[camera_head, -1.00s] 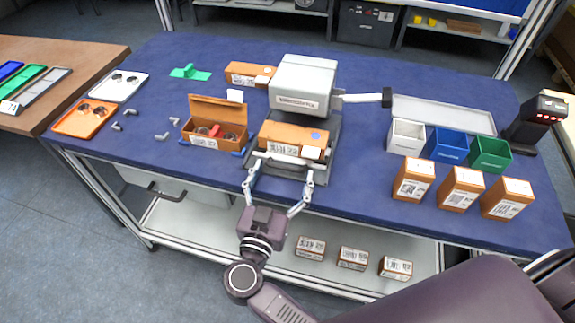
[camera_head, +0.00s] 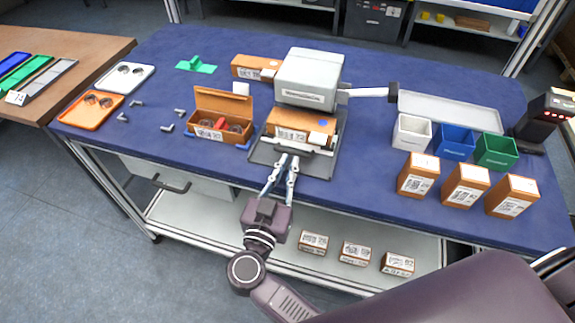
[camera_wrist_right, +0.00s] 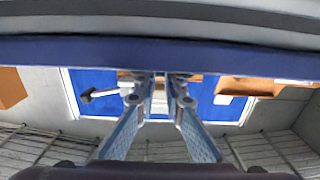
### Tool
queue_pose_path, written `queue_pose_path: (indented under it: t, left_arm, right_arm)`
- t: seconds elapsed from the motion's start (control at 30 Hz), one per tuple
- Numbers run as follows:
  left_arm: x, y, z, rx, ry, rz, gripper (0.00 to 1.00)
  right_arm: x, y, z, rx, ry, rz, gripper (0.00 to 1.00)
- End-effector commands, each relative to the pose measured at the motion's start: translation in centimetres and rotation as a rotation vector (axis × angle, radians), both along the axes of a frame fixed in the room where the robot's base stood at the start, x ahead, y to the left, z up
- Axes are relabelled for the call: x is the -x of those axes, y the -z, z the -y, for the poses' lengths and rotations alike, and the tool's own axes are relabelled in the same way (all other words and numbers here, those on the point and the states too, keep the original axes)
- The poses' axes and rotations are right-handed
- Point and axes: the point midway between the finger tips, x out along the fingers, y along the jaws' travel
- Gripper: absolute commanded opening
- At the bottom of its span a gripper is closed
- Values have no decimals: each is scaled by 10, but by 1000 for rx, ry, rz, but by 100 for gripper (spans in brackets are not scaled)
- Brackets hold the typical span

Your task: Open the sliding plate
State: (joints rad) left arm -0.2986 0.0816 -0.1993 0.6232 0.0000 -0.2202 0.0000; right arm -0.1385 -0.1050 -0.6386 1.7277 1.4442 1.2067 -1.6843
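The grey sliding plate (camera_head: 266,154) sticks out toward me below the white machine (camera_head: 309,78) on the blue table. A brown labelled box (camera_head: 302,122) lies on it, its rear part under the machine. My right gripper (camera_head: 287,158) is at the front of the plate, with its fingers close together and only a narrow gap between them. I cannot tell whether the tips touch a part of the plate. In the right wrist view my two fingers (camera_wrist_right: 161,83) stand side by side near the table's blue edge. My left gripper is not in view.
An open brown box (camera_head: 222,117) stands left of the plate. White (camera_head: 412,132), blue (camera_head: 455,142) and green (camera_head: 496,150) bins stand at the right, with several brown boxes before them. A scanner (camera_head: 548,115) stands at the far right.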

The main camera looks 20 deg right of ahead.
Motion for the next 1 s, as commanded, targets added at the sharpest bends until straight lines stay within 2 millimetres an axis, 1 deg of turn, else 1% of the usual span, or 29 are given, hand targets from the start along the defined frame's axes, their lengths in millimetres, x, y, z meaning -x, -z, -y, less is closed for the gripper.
queue_pose_path:
  t: [0.07,0.47,0.57,1.0]
  left_arm:
    - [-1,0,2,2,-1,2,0]
    - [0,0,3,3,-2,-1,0]
    - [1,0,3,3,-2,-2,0]
    - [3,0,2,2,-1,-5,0]
  right_arm:
    - [0,0,0,0,-1,0,0]
    - [0,0,-1,0,-1,0,0]
    - [0,0,-1,0,-1,0,9]
    - [0,0,-1,0,-1,0,58]
